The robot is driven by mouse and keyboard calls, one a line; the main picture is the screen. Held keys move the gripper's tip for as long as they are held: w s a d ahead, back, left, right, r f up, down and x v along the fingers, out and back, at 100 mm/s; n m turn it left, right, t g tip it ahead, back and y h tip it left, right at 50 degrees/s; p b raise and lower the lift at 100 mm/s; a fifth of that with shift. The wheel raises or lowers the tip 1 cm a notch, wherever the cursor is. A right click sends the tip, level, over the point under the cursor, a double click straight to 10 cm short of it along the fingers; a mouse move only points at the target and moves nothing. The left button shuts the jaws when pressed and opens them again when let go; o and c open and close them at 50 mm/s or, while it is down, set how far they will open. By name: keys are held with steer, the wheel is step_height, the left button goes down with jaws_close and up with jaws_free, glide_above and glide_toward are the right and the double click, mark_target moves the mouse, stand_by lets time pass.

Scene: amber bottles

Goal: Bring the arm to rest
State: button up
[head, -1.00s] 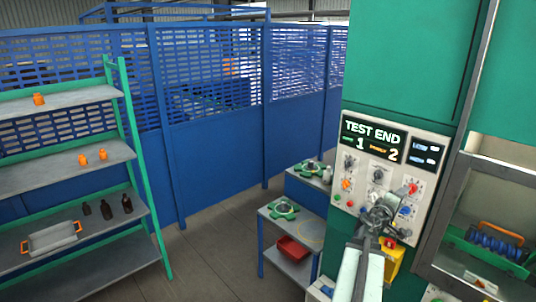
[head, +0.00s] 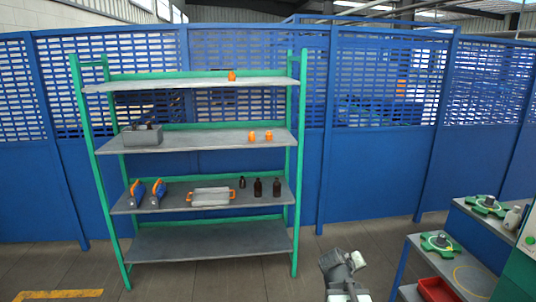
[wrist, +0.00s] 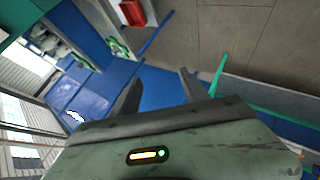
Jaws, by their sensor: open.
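My gripper shows in the wrist view (wrist: 160,92) with its two dark fingers spread apart and nothing between them. In the head view my gripper (head: 343,262) is low, right of the green shelf rack (head: 298,160), in front of the floor. Amber bottles (head: 267,187) stand on the rack's third shelf, one of them smaller. My gripper is clear of them and touches nothing that I can see.
The shelves also hold orange bottles (head: 252,136), a grey bin (head: 142,137), a grey tray with orange handles (head: 210,197) and blue-orange tools (head: 158,192). At right are small tables with green fixtures (head: 440,242) and a red bin (head: 437,290). A blue fence (head: 380,175) stands behind.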

steer(key=s+a+f+g+y, duration=0.3)
steer(key=s+a+f, duration=0.2)
steer(key=a, duration=0.4)
steer(key=s+a+f+m+g+y, duration=0.1)
steer(key=s+a+f+g+y, duration=0.2)
steer(key=s+a, duration=0.4)
step_height(320, 180, down, 2)
steer(key=a+y, duration=0.1)
steer(key=a, duration=0.1)
steer(key=shift+s+a+m+g+b, duration=0.3)
steer(key=shift+s+a+g+b, duration=0.1)
